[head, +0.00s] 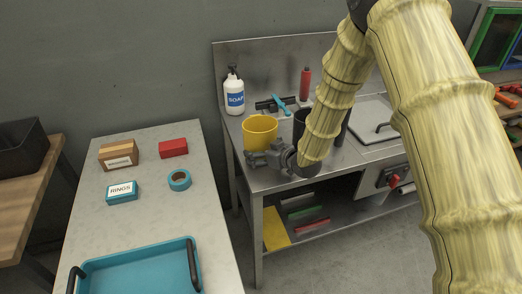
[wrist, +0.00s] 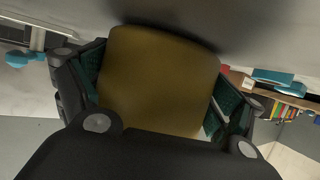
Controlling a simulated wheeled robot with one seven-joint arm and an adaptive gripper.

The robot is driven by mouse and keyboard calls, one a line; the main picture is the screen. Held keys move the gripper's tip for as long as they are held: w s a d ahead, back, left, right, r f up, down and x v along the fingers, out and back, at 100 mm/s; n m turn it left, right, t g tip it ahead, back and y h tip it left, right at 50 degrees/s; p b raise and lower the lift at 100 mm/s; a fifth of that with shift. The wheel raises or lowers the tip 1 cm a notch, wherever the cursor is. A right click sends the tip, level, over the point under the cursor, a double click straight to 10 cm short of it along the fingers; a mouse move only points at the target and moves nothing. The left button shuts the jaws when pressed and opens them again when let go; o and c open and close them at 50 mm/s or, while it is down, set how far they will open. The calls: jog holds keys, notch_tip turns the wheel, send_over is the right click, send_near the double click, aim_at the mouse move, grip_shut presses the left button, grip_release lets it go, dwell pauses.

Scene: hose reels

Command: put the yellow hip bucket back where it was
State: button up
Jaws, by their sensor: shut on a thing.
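The yellow hip bucket (head: 260,131) is upright at the front left of the steel bench (head: 258,184), and its open top shows in the head view. My gripper (head: 262,157) is at its near side, low on the wall. In the wrist view, the yellow bucket (wrist: 158,80) fills the middle between the two fingers of my gripper (wrist: 160,92), one at each side. The gripper is shut on it. I cannot tell whether the bucket's base touches the bench top.
A soap bottle (head: 234,96), a blue-handled brush (head: 280,104), a red bottle (head: 305,84) and a dark container (head: 301,122) stand near the bucket. A grey table (head: 145,219) at left holds boxes, a tape roll (head: 179,180) and a blue tray (head: 140,272).

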jog(key=shift+f, duration=0.15)
jog(key=o, duration=0.9)
jog(key=shift+c, duration=0.2)
jog(key=shift+r, duration=0.2)
jog(key=b+v, duration=0.2)
jog(key=v, duration=1)
jog(key=shift+f, duration=0.1)
